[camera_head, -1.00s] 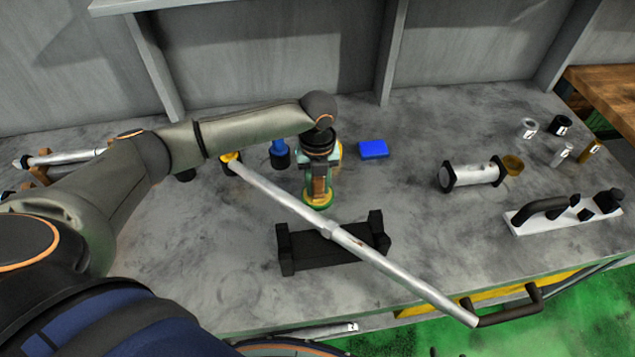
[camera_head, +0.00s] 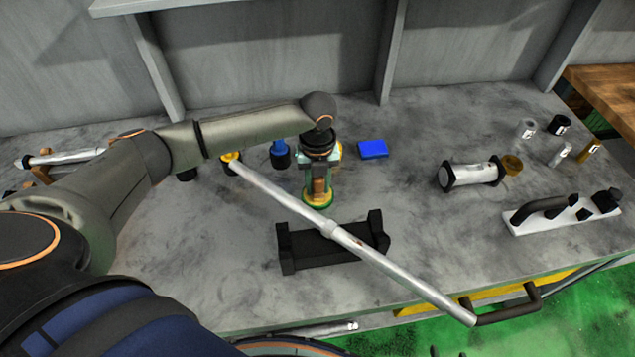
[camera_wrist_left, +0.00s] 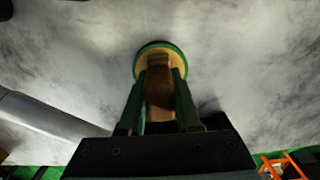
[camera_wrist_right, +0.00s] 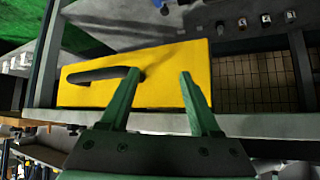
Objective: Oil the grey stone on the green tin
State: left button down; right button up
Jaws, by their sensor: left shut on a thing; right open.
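My left gripper (camera_head: 318,188) is pointed down over the bench, shut on a brown block-like thing (camera_wrist_left: 158,85). Directly below it is a round green tin (camera_head: 317,206) with a yellowish top. In the left wrist view, the tin's green rim (camera_wrist_left: 160,46) surrounds a tan face, and the brown thing overlaps it. I cannot tell whether the two touch. No grey stone can be made out; the fingers and the held thing cover part of the tin. My right gripper (camera_wrist_right: 158,85) is open in the right wrist view, with nothing between its fingers.
A black cradle (camera_head: 330,248) stands in front of the tin, with a long metal bar (camera_head: 290,204) crossing over it. A blue block (camera_head: 373,149) lies behind to the right. A yellow drawer front (camera_wrist_right: 150,60) with a black handle faces my right gripper.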

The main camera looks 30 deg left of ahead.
pick_arm(q)
jog(key=shift+s, duration=0.1)
notch_tip(320, 180, up, 5)
jog(key=p, duration=0.5)
jog(key=shift+r, duration=0.95)
jog(key=shift+r, duration=0.1)
